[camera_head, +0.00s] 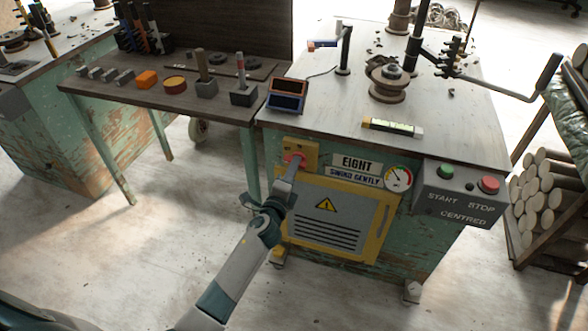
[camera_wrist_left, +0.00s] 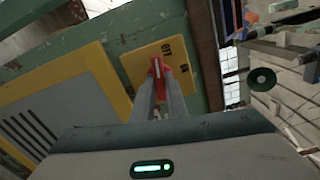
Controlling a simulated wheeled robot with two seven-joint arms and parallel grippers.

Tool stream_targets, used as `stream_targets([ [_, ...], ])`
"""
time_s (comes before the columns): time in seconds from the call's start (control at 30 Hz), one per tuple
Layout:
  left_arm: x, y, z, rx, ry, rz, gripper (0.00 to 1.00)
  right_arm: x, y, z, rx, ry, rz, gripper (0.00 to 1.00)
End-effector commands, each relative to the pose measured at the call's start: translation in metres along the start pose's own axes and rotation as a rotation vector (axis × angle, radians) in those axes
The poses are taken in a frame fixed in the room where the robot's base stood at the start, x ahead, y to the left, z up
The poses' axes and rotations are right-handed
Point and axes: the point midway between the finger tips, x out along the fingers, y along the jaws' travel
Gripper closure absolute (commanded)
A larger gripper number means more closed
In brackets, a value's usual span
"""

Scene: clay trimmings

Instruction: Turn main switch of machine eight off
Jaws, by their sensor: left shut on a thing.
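The machine marked EIGHT (camera_head: 355,162) is a worn green cabinet with a grey top. Its main switch is a red handle (camera_head: 291,158) on a yellow plate (camera_head: 312,150) at the upper left of the front. My left gripper (camera_head: 293,163) is shut on the red handle. In the left wrist view, the red handle (camera_wrist_left: 156,68) sits between the two fingertips (camera_wrist_left: 159,82), against the yellow plate (camera_wrist_left: 165,52) with small dark lettering. The handle's exact angle is hard to tell, as the fingers partly cover it. My right gripper is not in view.
A yellow-framed vent panel (camera_head: 327,205) with a warning triangle lies below the switch. A gauge (camera_head: 398,177) and a grey start/stop box (camera_head: 460,193) are to the right. A dark tool table (camera_head: 130,90) adjoins on the left. The floor (camera_head: 150,240) in front is clear.

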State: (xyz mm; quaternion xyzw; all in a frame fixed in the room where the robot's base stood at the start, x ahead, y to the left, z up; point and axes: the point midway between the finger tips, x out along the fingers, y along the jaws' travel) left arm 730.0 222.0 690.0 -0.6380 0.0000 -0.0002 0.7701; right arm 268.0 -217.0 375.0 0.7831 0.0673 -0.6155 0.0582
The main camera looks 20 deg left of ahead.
Motion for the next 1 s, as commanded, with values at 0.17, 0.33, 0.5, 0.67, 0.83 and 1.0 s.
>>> stream_targets([
  [0.17,-0.0001,0.0009,0.0004,-0.113,-0.001,0.0,1.0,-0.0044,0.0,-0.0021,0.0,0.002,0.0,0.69],
  [0.33,-0.0001,0.001,0.0003,-0.176,-0.001,0.001,1.0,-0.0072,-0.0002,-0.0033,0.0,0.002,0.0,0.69],
  [0.5,-0.0001,0.0011,0.0005,-0.2,-0.001,0.001,1.0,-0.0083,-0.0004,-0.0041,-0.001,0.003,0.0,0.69],
  [0.67,-0.0001,0.0011,0.0006,-0.205,-0.001,0.001,1.0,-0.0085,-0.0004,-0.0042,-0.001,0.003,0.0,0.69],
  [0.83,-0.0001,0.0012,0.0006,-0.205,-0.001,0.001,1.0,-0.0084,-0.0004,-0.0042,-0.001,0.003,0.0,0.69],
  [1.0,-0.0001,0.0011,0.0004,-0.204,-0.001,0.001,0.69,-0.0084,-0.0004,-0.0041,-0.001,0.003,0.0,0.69],
])
